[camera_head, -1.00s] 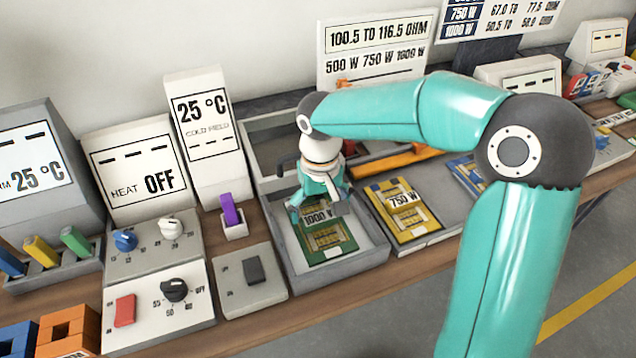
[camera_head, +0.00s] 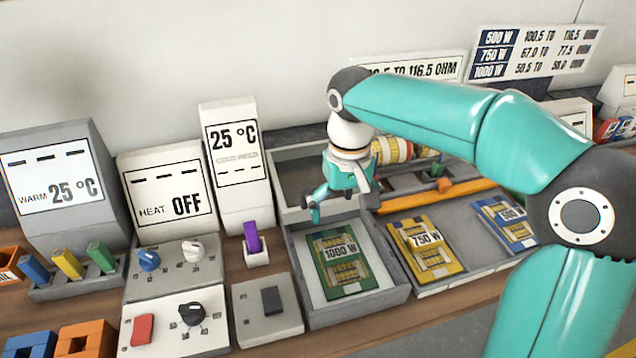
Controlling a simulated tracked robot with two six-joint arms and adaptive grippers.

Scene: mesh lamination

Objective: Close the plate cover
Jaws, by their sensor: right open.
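The plate is a grey tray (camera_head: 312,316) with a green 1000 W card (camera_head: 347,265) lying flat inside it. Behind it a grey framed panel (camera_head: 290,165), which looks like the plate cover, stands raised and leaning back, with its inner face showing. My right gripper (camera_head: 343,203) hangs above the tray's back edge, in front of the cover's lower right part. Its fingers are spread with nothing between them. It hides part of the cover, and I cannot tell whether it touches it. My left gripper is out of view.
A yellow 750 W card (camera_head: 427,247) and a blue 500 W card (camera_head: 507,226) lie to the right. A purple lever (camera_head: 252,238) and a grey switch box (camera_head: 268,315) stand close on the tray's left. My right arm crosses above the right side.

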